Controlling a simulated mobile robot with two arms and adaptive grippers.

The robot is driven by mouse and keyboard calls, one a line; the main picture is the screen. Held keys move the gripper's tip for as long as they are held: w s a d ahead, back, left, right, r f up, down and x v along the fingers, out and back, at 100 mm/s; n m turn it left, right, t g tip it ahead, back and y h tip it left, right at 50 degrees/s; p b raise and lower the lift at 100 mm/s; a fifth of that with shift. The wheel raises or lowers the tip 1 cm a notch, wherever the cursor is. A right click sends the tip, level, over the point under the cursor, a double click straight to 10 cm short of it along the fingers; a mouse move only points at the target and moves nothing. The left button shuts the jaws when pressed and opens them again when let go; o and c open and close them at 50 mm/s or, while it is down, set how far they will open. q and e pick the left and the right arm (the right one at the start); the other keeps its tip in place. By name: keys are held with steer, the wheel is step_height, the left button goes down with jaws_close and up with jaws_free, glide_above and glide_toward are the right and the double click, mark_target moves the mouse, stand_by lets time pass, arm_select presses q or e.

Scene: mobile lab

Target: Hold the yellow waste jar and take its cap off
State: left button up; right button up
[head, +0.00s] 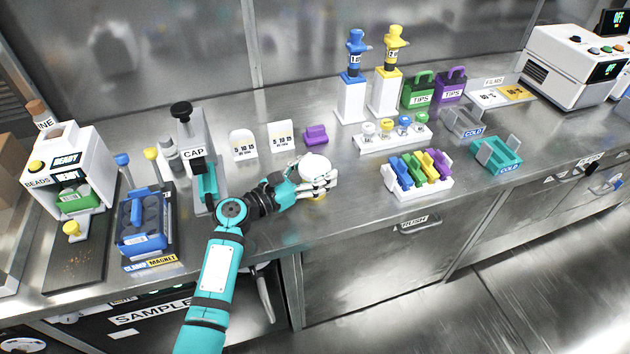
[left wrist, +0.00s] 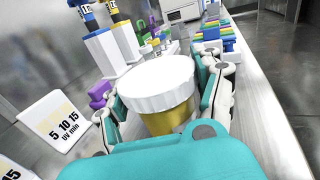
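The yellow waste jar has a broad white cap (head: 316,167) that is on it. It stands near the front edge of the bench in the head view, its yellow body mostly hidden by my fingers. In the left wrist view the cap (left wrist: 157,83) and the yellow body (left wrist: 170,119) are close and fill the middle. My left gripper (head: 322,182) is at the jar, with one finger on each side of it. Whether the fingers press on the jar or stand just clear of it, I cannot tell. My right gripper is not in view.
A device marked CAP (head: 193,153) stands left of the jar. Marked white cards (head: 243,145) and a purple block (head: 316,134) are behind it. A rack of coloured pieces (head: 418,187) stands to the right. The bench's front edge is close by.

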arm_select(q)
steer(key=c, duration=0.5)
steer(key=shift+r, duration=0.1)
steer(key=shift+r, duration=0.45)
step_height(320, 180, up, 2)
steer(key=shift+r+p, duration=0.15)
steer(key=shift+p, duration=0.2)
steer(key=s+r, duration=0.1)
steer(key=s, duration=1.5)
steer(key=shift+r+p, duration=0.35)
steer(key=shift+p, duration=0.05)
steer(key=o, duration=0.7)
steer(key=c, duration=1.2)
